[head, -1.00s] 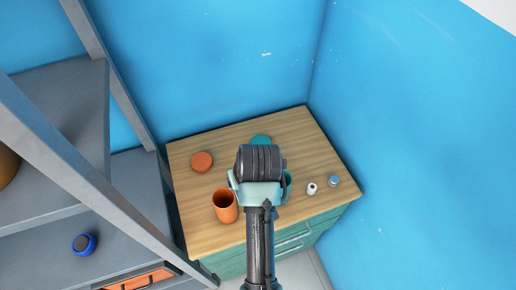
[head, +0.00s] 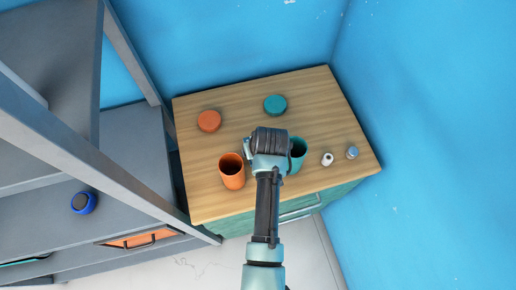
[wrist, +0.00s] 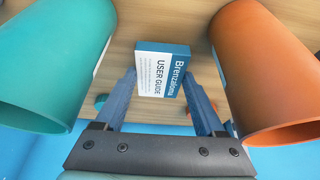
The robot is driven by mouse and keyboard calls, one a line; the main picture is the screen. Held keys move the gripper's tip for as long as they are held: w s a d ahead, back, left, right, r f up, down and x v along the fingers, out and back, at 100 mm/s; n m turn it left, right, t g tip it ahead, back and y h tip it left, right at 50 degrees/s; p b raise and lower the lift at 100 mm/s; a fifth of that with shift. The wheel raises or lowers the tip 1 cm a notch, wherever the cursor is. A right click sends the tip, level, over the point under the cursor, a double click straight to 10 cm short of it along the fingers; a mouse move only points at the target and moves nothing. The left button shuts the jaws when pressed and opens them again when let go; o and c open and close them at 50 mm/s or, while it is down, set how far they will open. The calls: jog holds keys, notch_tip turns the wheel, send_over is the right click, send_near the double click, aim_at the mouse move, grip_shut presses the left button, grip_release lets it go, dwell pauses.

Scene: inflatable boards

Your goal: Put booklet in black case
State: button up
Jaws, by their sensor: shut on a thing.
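In the wrist view, the booklet (wrist: 163,75), a small blue and white block marked "USER GUIDE", is between the two blue fingers of my gripper (wrist: 162,95). My gripper is shut on it. In the head view, my arm's wrist (head: 268,145) is over the wooden top of the cabinet, between the orange cup and the teal cup, and hides the fingers and the booklet. I cannot make out a black case in either view.
The orange cup (head: 232,172) and teal cup (head: 298,155) flank my gripper closely. An orange lid (head: 209,121), a teal lid (head: 275,105) and two small bottles (head: 327,159) are on the wooden top (head: 240,95). Grey shelves (head: 125,150) hold a blue round object (head: 83,203) at left.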

jog(key=shift+w+f, duration=0.1)
jog(key=shift+f, duration=0.8)
jog(key=shift+f, duration=0.15)
jog(key=o, duration=1.1)
jog(key=v, duration=1.2)
